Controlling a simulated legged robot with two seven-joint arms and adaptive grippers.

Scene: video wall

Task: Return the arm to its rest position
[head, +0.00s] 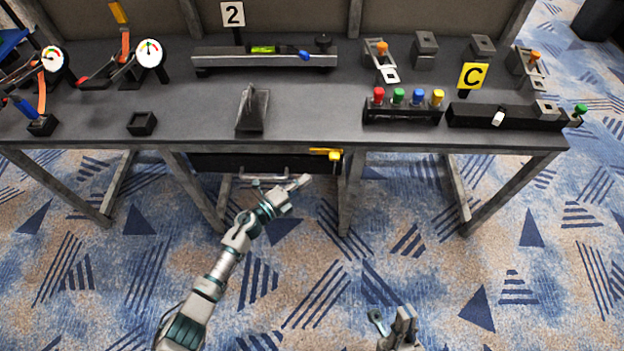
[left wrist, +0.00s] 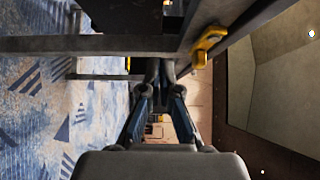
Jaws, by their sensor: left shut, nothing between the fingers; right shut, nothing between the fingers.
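My left arm comes in from the lower left of the head view. Its gripper (head: 296,186) is just in front of the workbench's front edge, below the tabletop and near the yellow handle (head: 334,155). It appears apart from the handle. In the left wrist view the two fingers (left wrist: 158,72) meet at their tips with nothing between them, and the yellow handle (left wrist: 208,42) is to their upper right. My right gripper (head: 404,325) is at the bottom edge of the head view, low over the carpet, shut and empty. Most of the right arm is out of frame.
The dark workbench (head: 200,105) spans the top of the head view. It carries gauges with levers, a level-like bar (head: 265,58), a row of coloured knobs (head: 408,100) and blocks. Its legs stand on blue patterned carpet (head: 300,300), which is open in front.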

